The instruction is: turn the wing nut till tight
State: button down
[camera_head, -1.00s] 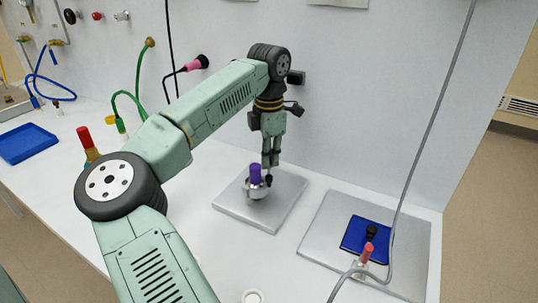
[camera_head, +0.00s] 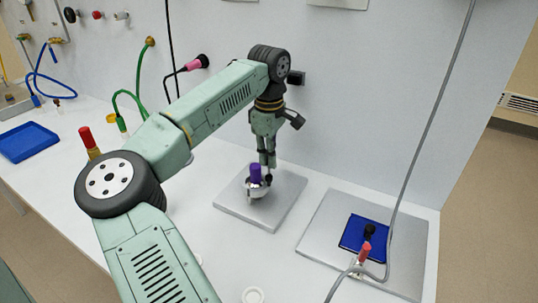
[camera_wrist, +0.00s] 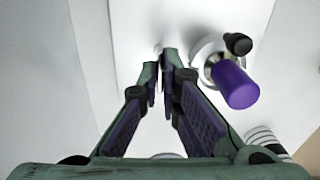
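A purple cylinder (camera_head: 256,173) stands on a pale round fitting (camera_head: 257,190) on a grey metal plate (camera_head: 283,208). In the wrist view the purple cylinder (camera_wrist: 235,84) is right of my fingers, with a black knob (camera_wrist: 238,43) behind it. I cannot make out the wing nut clearly; a small pale part (camera_wrist: 158,49) shows just past the fingertips. My gripper (camera_head: 267,159) points down close beside the purple cylinder, on its right in the head view. In the wrist view my gripper (camera_wrist: 161,76) has its fingers narrowly apart, with nothing visibly held between them.
A second metal plate (camera_head: 318,235) at right bears a blue pad (camera_head: 352,240) and a red-tipped fitting (camera_head: 365,252). A grey cable (camera_head: 428,130) hangs in front of it. The wall is close behind my arm. A blue tray (camera_head: 28,142) lies far left.

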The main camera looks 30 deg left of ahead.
jog(key=shift+m, duration=0.4)
jog(key=c, duration=1.8)
grip_release()
notch_tip(320, 180, up, 12)
